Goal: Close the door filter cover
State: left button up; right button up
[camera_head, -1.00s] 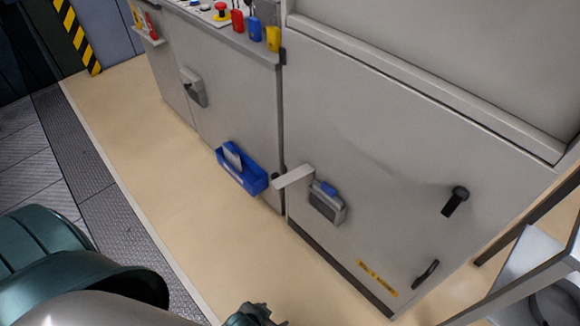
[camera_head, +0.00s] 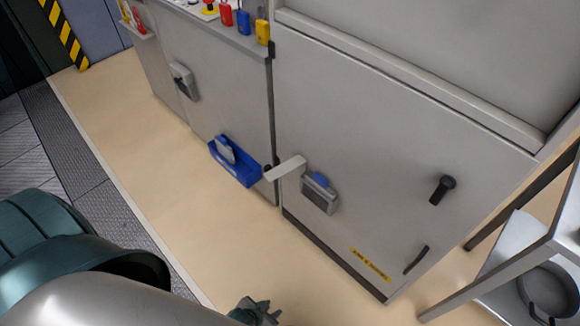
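A small grey filter housing (camera_head: 319,197) with a dark grille sits low on the right-hand cabinet door. A blue piece (camera_head: 320,180) shows at its top. A pale flat cover (camera_head: 286,168) sticks out from the housing's left side and looks swung open. My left gripper (camera_head: 262,311) is at the bottom edge of the view, partly cut off, below and left of the housing and apart from it. It is too small and cut off to tell how far its fingers are apart. My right gripper is not in view.
A blue bin (camera_head: 235,162) hangs on the cabinet left of the cover. A black handle (camera_head: 442,190) and a lower black pull (camera_head: 416,260) are on the door. A metal cart (camera_head: 520,262) stands at the right. The beige floor (camera_head: 180,190) before the cabinet is clear.

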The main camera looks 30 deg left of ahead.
aim_at(272, 174)
jog(key=j+z, duration=0.2)
jog(key=z, duration=0.2)
jog(key=j+z, duration=0.2)
jog(key=z, duration=0.2)
jog(key=j+z, duration=0.15)
jog(key=j, duration=0.3)
jog(key=k+j+z, duration=0.2)
jog(key=j, duration=0.2)
jog(key=j+z, duration=0.15)
jog(key=j, duration=0.25)
jog(key=k+j+z, duration=0.2)
jog(key=j, duration=0.2)
jog(key=k+j, duration=0.15)
jog(key=j, duration=0.25)
jog(key=k+j, duration=0.1)
jog(key=j, duration=0.25)
jog(key=k+j, duration=0.15)
jog(key=j, duration=0.25)
jog(key=k+j, duration=0.15)
jog(key=j, duration=0.25)
jog(key=k+j+z, duration=0.1)
jog(key=j, duration=0.25)
